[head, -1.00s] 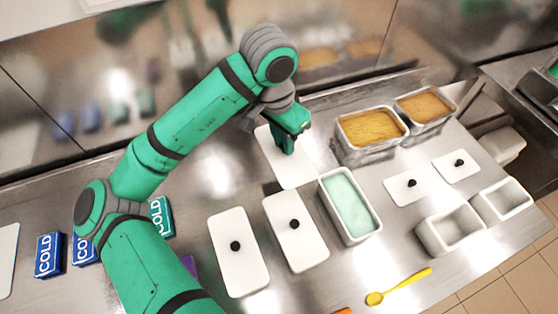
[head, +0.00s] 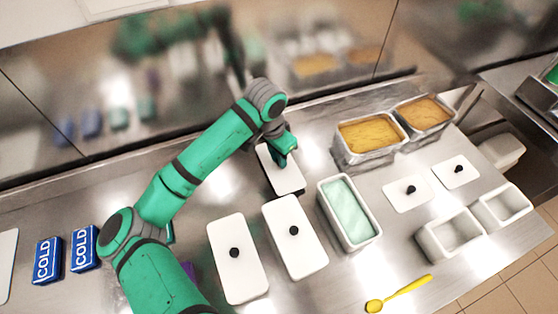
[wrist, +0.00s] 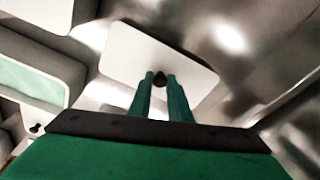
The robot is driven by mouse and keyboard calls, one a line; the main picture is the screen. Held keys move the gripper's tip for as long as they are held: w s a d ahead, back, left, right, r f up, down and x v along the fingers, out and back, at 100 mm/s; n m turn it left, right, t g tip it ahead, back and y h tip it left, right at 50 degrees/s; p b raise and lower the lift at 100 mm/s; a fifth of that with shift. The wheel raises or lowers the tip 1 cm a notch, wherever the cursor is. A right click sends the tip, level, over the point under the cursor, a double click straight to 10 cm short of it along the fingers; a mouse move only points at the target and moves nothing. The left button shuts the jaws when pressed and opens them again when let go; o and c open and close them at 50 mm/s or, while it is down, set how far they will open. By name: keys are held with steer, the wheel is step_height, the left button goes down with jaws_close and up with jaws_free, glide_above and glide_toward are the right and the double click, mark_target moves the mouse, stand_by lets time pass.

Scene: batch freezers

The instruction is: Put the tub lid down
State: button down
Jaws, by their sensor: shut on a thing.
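The tub lid (head: 291,178) is a white rectangular plate with a dark knob. In the wrist view the lid (wrist: 128,52) lies across the fingertips, and its knob is between them. My gripper (head: 283,160) is shut on this knob; it also shows in the wrist view (wrist: 160,80). In the head view the lid is over the steel counter behind the closed white tubs, with a dark band along its front edge. I cannot tell whether it touches the counter. The open tub (head: 349,212) with pale green contents stands to the right and in front of the lid.
Two lidded white tubs (head: 238,258) (head: 295,238) stand in front. Metal pans with orange contents (head: 367,154) are at right rear. Two lids (head: 408,203) (head: 455,184) lie by empty white tubs (head: 452,257). A yellow spoon (head: 399,294) lies in front. Blue COLD packs (head: 48,260) are at left.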

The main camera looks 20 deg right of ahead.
steer(key=shift+a+f, duration=0.15)
steer(key=shift+f, duration=0.55)
steer(key=shift+a+f, duration=0.2)
steer(key=shift+s+d, duration=0.25)
steer(key=shift+d, duration=0.25)
steer(key=shift+f, duration=0.2)
steer(key=c, duration=1.6)
jaws_free()
steer(key=shift+a, duration=0.15)
steer(key=shift+c, duration=0.2)
steer(key=shift+r, duration=0.1)
